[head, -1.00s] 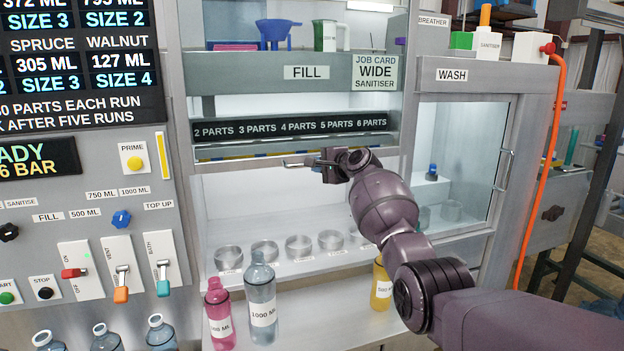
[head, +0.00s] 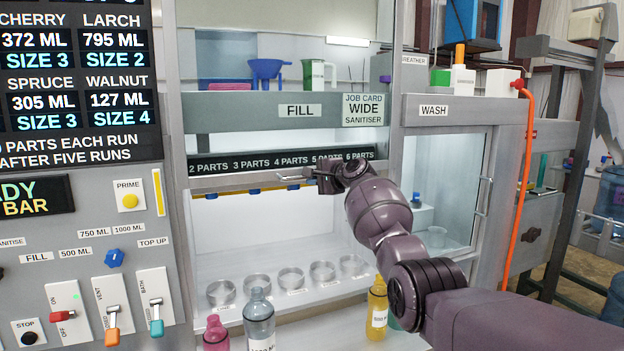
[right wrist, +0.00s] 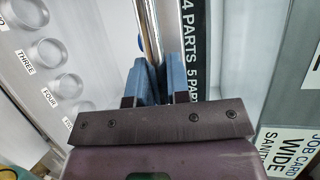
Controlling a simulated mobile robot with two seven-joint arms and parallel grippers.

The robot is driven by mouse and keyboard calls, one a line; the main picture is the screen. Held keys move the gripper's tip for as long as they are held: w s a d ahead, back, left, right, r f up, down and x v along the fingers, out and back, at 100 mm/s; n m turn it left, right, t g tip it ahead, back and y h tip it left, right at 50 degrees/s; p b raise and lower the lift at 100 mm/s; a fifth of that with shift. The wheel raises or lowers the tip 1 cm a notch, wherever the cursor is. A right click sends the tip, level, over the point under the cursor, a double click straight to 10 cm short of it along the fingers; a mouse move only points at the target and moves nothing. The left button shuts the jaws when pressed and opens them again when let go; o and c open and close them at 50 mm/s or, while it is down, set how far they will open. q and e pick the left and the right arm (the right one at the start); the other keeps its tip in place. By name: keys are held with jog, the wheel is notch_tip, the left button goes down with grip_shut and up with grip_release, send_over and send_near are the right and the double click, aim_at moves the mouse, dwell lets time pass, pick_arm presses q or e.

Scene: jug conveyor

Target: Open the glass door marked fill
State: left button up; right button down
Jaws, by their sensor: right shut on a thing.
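The fill cabinet has a FILL label (head: 299,111) on the grey panel above its opening. The door's glass is hard to make out; its metal bar handle (head: 289,178) runs across the front just below the parts strip. My right gripper (head: 313,176) is at the right part of this handle. In the right wrist view the silver handle bar (right wrist: 149,35) passes between the blue fingers of the right gripper (right wrist: 161,80), which are shut on it. The opening below the handle shows the cabinet inside. My left gripper is out of view.
Several round dishes (head: 291,278) stand inside the cabinet. A clear bottle (head: 259,322), a pink bottle (head: 216,335) and a yellow bottle (head: 377,304) stand in front. The wash door (head: 448,190) is at the right, a switch panel (head: 85,260) at the left.

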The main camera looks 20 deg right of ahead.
jog(key=shift+r, duration=0.15)
jog(key=c, duration=1.1)
grip_release()
jog(key=v, duration=1)
jog(key=shift+s+d+b, duration=0.2)
jog(key=shift+s+b, duration=0.15)
jog(key=shift+s, duration=0.05)
